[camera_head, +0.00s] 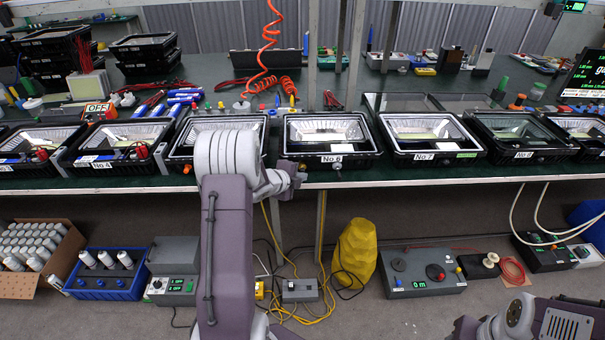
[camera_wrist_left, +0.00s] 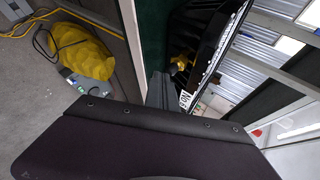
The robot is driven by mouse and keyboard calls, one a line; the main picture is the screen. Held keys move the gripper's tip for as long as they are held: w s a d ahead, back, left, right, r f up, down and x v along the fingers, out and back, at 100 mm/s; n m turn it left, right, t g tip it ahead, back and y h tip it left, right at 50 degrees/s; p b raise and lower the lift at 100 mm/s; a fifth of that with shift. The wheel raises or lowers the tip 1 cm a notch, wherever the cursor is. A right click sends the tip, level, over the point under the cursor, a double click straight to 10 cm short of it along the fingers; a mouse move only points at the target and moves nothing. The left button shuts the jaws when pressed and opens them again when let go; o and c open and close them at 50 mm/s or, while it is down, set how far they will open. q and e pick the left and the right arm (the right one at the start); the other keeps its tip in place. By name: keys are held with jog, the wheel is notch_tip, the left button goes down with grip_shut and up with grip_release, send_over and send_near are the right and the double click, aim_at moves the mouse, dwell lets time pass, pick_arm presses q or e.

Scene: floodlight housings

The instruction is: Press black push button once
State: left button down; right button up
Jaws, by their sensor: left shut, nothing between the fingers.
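My left gripper (camera_head: 299,176) is shut and empty, at the table's front edge just below the left front corner of the floodlight housing marked No 6 (camera_head: 332,159). In the left wrist view its dark fingers (camera_wrist_left: 160,90) point toward the front of that housing, beside a small brass-coloured fitting (camera_wrist_left: 181,63). I cannot make out a black push button for certain; the gripper may hide it. Only links of my right arm show at the lower right; its gripper is out of view.
Several housings stand in a row along the green table (camera_head: 350,97). An orange coiled hose (camera_head: 268,45) hangs behind. Below are a yellow bag (camera_head: 354,255), a grey control box (camera_head: 420,283) and a blue crate (camera_head: 105,292). Yellow cables lie on the floor.

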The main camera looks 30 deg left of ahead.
pick_arm(q)
jog(key=shift+s+d, duration=0.3)
jog(key=shift+s, duration=0.15)
jog(key=shift+b, duration=0.3)
jog(key=shift+s+d+b, duration=0.45)
jog(key=shift+s+d, duration=0.05)
jog(key=shift+s, duration=0.35)
jog(key=shift+s+d+b, duration=0.45)
jog(key=shift+s+d, duration=0.1)
jog(key=shift+s, duration=0.3)
jog(key=shift+s+d+b, duration=0.45)
jog(key=shift+s+d, duration=0.05)
jog(key=shift+s, duration=0.35)
